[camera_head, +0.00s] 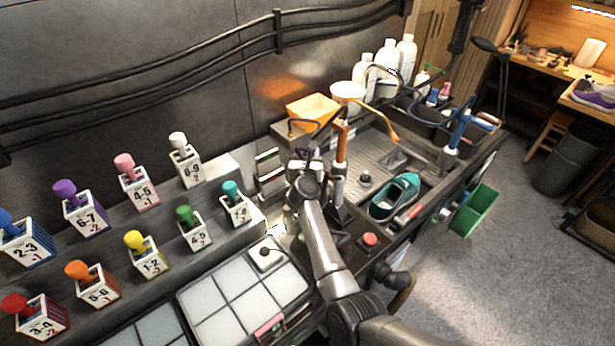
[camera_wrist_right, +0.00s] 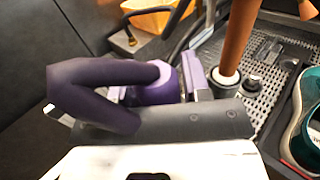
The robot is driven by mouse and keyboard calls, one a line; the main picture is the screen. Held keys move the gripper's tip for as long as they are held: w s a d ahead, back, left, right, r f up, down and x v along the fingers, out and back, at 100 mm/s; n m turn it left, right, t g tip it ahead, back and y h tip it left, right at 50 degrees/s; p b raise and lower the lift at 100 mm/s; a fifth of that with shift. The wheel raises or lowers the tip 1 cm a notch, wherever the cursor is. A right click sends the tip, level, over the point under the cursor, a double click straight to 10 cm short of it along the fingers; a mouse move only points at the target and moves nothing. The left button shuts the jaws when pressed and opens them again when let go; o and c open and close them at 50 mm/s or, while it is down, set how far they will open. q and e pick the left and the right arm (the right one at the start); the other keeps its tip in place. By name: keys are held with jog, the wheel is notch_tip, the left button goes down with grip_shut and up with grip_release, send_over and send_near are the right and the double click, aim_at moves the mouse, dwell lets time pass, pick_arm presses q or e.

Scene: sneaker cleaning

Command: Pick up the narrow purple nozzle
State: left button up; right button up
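The purple nozzle (camera_wrist_right: 95,72) fills the left and middle of the right wrist view, its bent tube crossing in front of my right gripper (camera_wrist_right: 160,88). Its thicker purple body (camera_wrist_right: 158,90) sits between the two fingers. The right-hand finger shows close beside it; the other is mostly hidden behind the tube, so I cannot tell whether the fingers grip it. In the head view my right arm reaches up from the bottom, and its gripper (camera_head: 305,168) is at the middle, by small dark purple parts. My left gripper is in neither view.
An orange-handled tool (camera_head: 341,148) stands upright close to the gripper's right. An orange box (camera_head: 312,107) is behind. A teal sneaker (camera_head: 396,195) lies in the tray to the right. Numbered blocks with coloured knobs (camera_head: 83,215) stand in rows at left. White tiles (camera_head: 235,300) lie in front.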

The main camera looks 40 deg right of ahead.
grip_shut()
dwell(0.3)
